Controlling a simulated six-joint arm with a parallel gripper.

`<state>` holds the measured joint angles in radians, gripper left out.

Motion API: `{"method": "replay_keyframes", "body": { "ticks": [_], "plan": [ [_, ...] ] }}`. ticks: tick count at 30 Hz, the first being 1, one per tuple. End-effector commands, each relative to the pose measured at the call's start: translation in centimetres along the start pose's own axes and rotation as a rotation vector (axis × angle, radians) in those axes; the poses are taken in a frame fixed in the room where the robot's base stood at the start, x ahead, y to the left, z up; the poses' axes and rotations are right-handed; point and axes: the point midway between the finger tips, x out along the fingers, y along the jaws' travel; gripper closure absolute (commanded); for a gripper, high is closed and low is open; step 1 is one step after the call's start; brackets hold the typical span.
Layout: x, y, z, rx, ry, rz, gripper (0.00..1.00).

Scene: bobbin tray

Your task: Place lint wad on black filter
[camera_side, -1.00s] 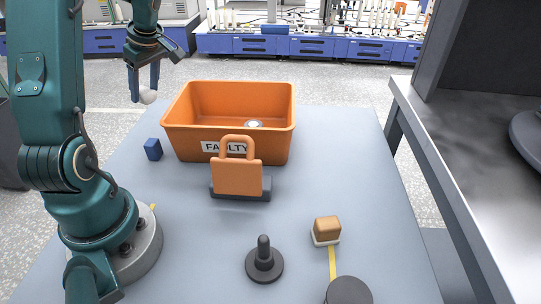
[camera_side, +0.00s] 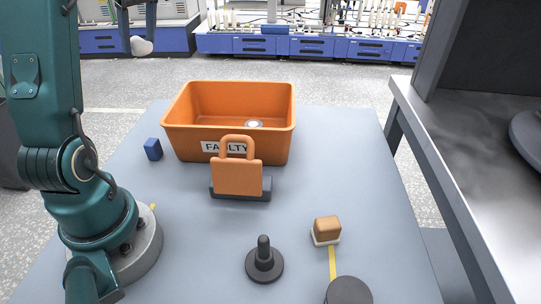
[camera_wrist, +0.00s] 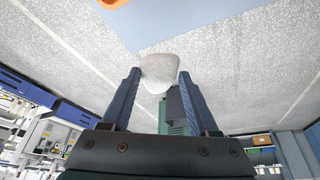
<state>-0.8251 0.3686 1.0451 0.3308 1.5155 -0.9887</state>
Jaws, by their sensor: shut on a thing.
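The lint wad (camera_side: 141,46) is a small whitish lump at the upper left of the side view. My gripper (camera_side: 138,38) is shut on it and holds it high, beyond the tabletop's far left in the picture. In the wrist view the wad (camera_wrist: 160,70) sits between the two blue-grey fingertips (camera_wrist: 160,82). A black cylinder (camera_side: 348,290) stands at the front right, cut off by the picture's bottom edge. A black disc with an upright knob (camera_side: 264,263) stands left of it. I cannot tell for sure which is the black filter.
An orange bin (camera_side: 178,140) labelled FAULTY holds a pale round item. Before it stands an orange padlock-shaped piece (camera_side: 236,178) on a dark base. A blue block (camera_side: 153,149) lies left; a brown-topped block (camera_side: 327,229) lies right. The right-middle tabletop (camera_side: 340,160) is clear.

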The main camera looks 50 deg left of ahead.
Motion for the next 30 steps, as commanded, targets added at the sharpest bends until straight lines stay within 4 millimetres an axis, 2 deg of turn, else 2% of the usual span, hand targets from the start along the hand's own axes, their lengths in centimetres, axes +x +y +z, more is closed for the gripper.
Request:
{"method": "replay_keyframes", "body": {
  "ticks": [8, 13, 17, 18, 22, 26, 30],
  "plan": [
    [-1.7, 2.9, 5.0, 0.321, 0.001, 0.134, 0.91],
    [-3.5, 4.7, 9.7, 0.607, 0.002, 0.253, 0.91],
    [-5.6, 5.8, 15.2, 0.935, 0.004, 0.389, 0.91],
    [-6.3, 6.0, 17.2, 1.048, 0.003, 0.436, 0.91],
    [-8.7, 5.6, 23.1, 1.398, 0.004, 0.58, 0.9],
    [-11.1, 4.2, 28.7, 1.739, 0.005, 0.722, 0.9],
    [-13.6, 1.5, 34.2, 2.097, 0.007, 0.871, 0.9]
  ]
}}
